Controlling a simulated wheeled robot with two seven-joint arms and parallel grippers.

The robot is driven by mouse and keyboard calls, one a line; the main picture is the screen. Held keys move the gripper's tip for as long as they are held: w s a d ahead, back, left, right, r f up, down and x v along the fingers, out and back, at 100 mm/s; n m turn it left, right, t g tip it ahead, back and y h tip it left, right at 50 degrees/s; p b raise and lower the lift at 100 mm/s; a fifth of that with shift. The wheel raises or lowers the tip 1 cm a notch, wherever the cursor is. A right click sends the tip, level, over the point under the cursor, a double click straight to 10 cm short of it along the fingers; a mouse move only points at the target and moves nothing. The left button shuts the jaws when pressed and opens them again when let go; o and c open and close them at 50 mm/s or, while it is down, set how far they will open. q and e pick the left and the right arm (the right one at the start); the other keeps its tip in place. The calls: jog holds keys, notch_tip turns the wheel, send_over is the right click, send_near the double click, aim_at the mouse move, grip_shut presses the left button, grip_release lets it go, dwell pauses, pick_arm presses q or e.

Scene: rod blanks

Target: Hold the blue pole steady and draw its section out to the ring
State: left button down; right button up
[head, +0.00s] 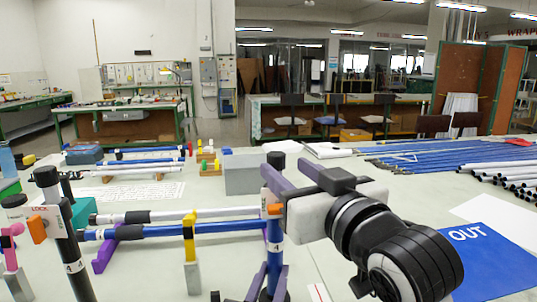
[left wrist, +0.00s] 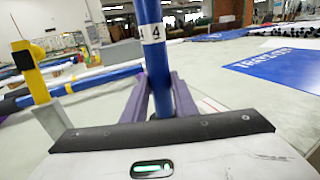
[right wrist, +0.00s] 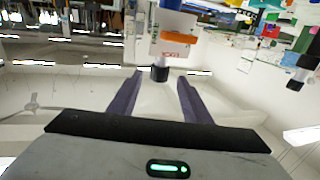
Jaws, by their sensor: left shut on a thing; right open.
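The blue pole (head: 274,238) stands upright with a white label, a collar with an orange lever (head: 273,209) and a black top cap (head: 276,160). My left gripper (head: 267,272) is shut on the pole low down; the left wrist view shows its purple fingers on either side of the blue pole (left wrist: 150,75) under the label. My right gripper (head: 281,168) is open at the top; in the right wrist view the black cap (right wrist: 160,74) lies between its fingers, with the white lock collar (right wrist: 172,47) beyond. No ring mark on the section is visible.
Upright dark poles with lock collars (head: 45,218) stand at the left. A lying blue pole (head: 170,230) crosses a yellow-topped stand (head: 190,240). A grey block (head: 241,173) is behind. A blue mat (head: 485,262) and piles of poles (head: 440,155) are at right.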

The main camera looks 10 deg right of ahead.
aim_at(268, 154)
jog(key=x, duration=0.9)
jog(key=shift+w, duration=0.35)
grip_shut()
